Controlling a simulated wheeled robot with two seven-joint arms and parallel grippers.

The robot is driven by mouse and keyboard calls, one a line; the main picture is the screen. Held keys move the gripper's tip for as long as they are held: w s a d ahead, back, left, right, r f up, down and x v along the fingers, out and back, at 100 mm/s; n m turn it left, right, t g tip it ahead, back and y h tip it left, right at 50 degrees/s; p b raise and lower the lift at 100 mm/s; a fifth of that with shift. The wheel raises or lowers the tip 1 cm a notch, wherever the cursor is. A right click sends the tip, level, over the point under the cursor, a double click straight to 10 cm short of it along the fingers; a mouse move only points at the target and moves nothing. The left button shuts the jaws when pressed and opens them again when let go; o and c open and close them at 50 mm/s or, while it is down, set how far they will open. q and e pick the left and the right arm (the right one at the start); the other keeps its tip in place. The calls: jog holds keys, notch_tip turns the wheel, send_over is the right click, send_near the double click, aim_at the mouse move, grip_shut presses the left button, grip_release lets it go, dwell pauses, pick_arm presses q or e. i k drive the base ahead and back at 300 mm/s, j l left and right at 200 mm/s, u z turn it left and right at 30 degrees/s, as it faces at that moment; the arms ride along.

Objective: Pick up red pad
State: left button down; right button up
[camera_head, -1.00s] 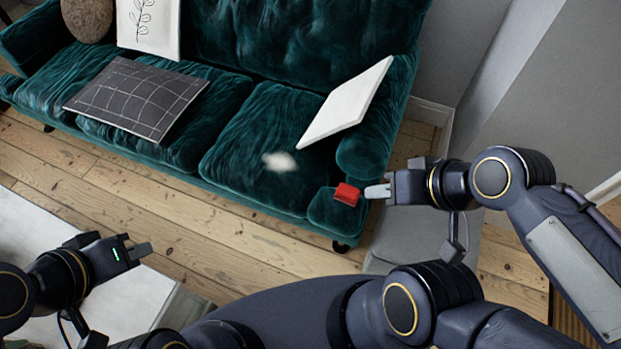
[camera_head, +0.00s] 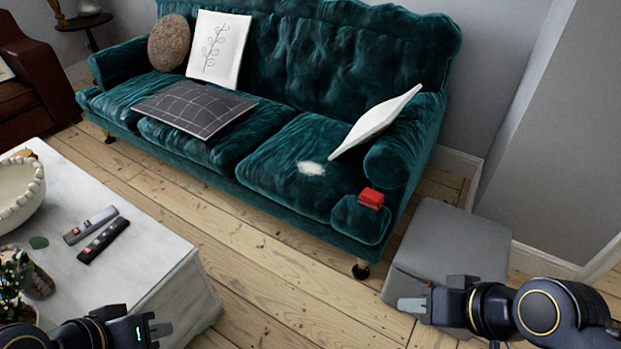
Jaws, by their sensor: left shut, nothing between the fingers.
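The red pad (camera_head: 371,198) rests on the front right corner of the green velvet sofa (camera_head: 285,165), below its rolled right arm. My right gripper (camera_head: 408,304) is in front of the sofa's right end, below and to the right of the pad in the picture and clearly apart from it. No object shows at its pale tip. I see it side-on, so its finger gap is hidden. My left gripper (camera_head: 160,331) is at the bottom left, by the front edge of the white table, shut and empty, far from the pad.
A grey ottoman (camera_head: 455,240) stands right of the sofa, behind my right gripper. The white table (camera_head: 150,255) at left holds two remotes (camera_head: 95,235), a bowl (camera_head: 22,195) and a plant. Cushions lie on the sofa. Bare floorboards (camera_head: 270,295) lie between table and sofa.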

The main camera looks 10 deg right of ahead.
aim_at(373, 199)
jog(key=i+l+u, duration=0.15)
jog(key=l, duration=0.15)
jog(key=i+l+u, duration=0.3)
jog(key=l, duration=0.35)
jog(key=i+l+u, duration=0.15)
jog(key=l, duration=0.15)
jog(key=i+l+u, duration=0.15)
jog(key=l, duration=0.25)
jog(key=k+j, duration=0.05)
